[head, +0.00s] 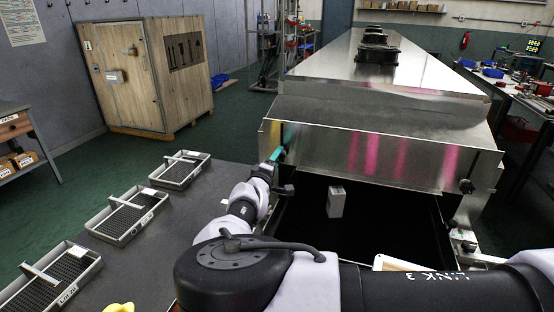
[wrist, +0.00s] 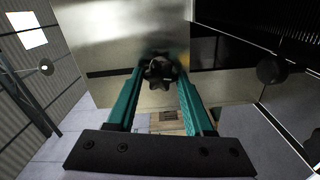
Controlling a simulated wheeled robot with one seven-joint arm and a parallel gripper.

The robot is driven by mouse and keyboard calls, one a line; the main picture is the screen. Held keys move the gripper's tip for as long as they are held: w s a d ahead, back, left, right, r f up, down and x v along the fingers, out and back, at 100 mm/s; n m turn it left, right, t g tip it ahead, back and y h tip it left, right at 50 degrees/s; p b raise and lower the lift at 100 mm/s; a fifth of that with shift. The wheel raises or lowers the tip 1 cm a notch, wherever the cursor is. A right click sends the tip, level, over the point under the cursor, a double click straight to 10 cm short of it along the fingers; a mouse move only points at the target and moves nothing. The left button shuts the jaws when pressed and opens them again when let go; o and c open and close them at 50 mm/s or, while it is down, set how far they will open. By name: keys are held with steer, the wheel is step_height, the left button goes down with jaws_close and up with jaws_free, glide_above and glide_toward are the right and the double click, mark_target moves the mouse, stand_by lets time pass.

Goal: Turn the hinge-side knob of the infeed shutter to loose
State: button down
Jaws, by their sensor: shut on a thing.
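The infeed shutter (head: 385,158) is a shiny metal panel across the near end of the dryer. A black lobed knob (wrist: 160,74) shows in the wrist view between the teal fingers of my gripper (wrist: 162,67), which is shut on it. In the head view my gripper (head: 276,154) is at the shutter's left end, and it hides that knob. A second black knob (head: 466,186) is on the right end of the shutter, apart from my gripper. I cannot tell from the frames which end has the hinge, or how far the held knob is turned.
A dark opening lies below the shutter, with a small grey box (head: 336,201) in front of it. Several mesh trays (head: 181,170) lie on the grey table at left. A wooden crate (head: 150,75) stands behind. A cluttered bench (head: 515,90) is at right.

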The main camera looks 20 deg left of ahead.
steer(key=n, duration=1)
steer(key=shift+f+n, duration=0.2)
steer(key=shift+n, duration=0.1)
stand_by(0.4)
steer(key=shift+c, duration=1.5)
jaws_free()
steer(key=s+d, duration=0.1)
steer(key=s, duration=0.9)
steer(key=shift+s, duration=0.4)
steer(key=shift+d, duration=0.1)
